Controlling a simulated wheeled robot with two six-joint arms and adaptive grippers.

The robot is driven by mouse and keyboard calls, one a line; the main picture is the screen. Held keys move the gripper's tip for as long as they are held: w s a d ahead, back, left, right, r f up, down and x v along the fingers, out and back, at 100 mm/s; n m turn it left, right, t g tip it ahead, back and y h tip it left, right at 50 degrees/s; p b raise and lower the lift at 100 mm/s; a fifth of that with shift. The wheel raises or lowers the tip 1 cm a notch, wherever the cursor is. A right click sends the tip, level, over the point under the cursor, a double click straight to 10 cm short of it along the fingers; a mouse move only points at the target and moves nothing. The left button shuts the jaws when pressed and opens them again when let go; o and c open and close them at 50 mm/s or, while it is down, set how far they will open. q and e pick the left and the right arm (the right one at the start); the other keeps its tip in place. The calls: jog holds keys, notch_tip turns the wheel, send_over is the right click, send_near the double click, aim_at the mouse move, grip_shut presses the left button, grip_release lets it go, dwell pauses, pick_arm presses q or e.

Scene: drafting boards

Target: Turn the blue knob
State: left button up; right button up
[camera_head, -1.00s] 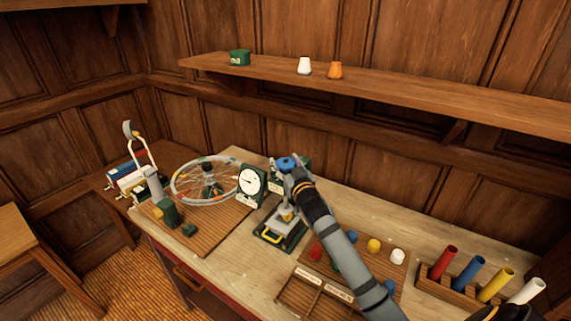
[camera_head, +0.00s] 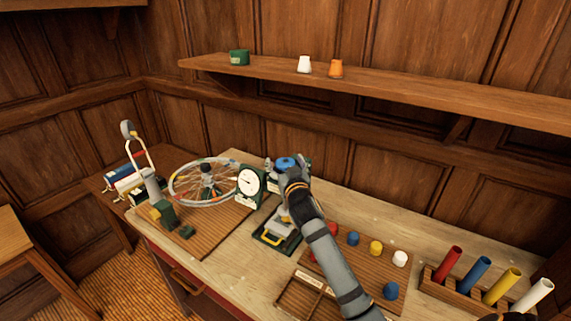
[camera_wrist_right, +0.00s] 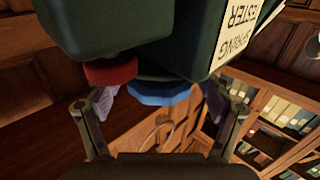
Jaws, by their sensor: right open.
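The blue knob (camera_head: 286,162) sits at the top of the dark green spring tester (camera_head: 305,170) on the bench. In the right wrist view the knob (camera_wrist_right: 160,96) shows as a ribbed blue disc on the green housing (camera_wrist_right: 185,50). My right gripper (camera_wrist_right: 160,93) is open, with one finger on each side of the blue knob and a gap visible on both sides. In the head view the right gripper (camera_head: 285,171) is at the knob, and its wrist hides part of the tester. My left gripper is not in view.
A red knob (camera_wrist_right: 110,72) is close to the left finger in the wrist view. Coloured knobs on a wooden board (camera_head: 335,262) lie to the right, below a shelf (camera_head: 420,87).

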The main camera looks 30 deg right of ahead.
jog(key=v, duration=1.2)
